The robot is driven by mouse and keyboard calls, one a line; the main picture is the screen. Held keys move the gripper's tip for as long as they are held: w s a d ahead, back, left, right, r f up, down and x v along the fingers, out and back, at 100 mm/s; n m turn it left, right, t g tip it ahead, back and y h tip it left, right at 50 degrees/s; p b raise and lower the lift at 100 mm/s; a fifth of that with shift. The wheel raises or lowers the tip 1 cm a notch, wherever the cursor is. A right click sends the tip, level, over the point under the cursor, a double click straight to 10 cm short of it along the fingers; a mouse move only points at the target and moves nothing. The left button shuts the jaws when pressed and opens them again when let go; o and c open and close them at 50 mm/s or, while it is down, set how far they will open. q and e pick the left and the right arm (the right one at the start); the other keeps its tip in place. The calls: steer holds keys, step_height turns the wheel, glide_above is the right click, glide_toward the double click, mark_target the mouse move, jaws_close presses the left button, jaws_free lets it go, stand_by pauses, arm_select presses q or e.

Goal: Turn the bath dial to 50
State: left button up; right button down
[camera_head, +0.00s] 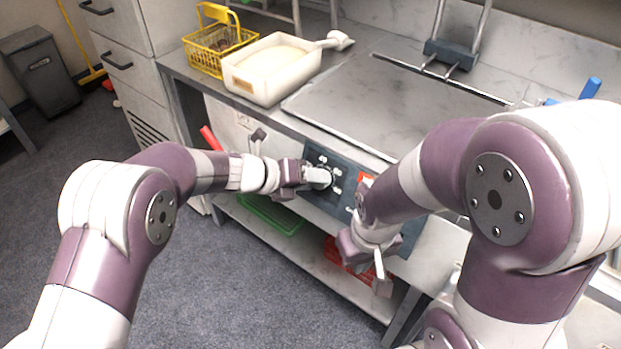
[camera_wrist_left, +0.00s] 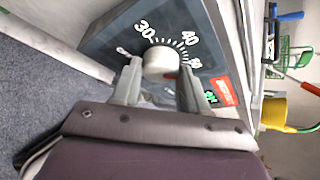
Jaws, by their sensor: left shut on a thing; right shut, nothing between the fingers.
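The bath dial is a pale round knob (camera_head: 317,177) on a dark control panel (camera_head: 322,158) on the front of the bench. It also shows in the left wrist view (camera_wrist_left: 161,60), beside the printed numbers 30 and 40 and a partly covered number. My left gripper (camera_head: 304,176) is shut on the knob, with one finger on each side in the left wrist view (camera_wrist_left: 158,82). Where the knob's pointer stands I cannot tell. My right gripper (camera_head: 368,262) is shut and empty, in front of the bench and away from the dial.
A red label (camera_wrist_left: 222,91) and a small green display (camera_wrist_left: 211,97) sit near the dial. On the bench are a white tub (camera_head: 262,85), a yellow basket (camera_head: 207,60) and a flat metal lid (camera_head: 385,100). Green (camera_head: 268,215) and red trays lie on the lower shelf.

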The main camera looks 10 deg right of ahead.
arm_select(q)
steer(key=shift+f, duration=0.1)
steer(key=o, duration=1.1)
steer(key=shift+c, duration=0.2)
steer(key=p+v, duration=0.2)
steer(key=v, duration=1)
steer(key=shift+a+r, duration=0.3)
steer(key=shift+s, duration=0.15)
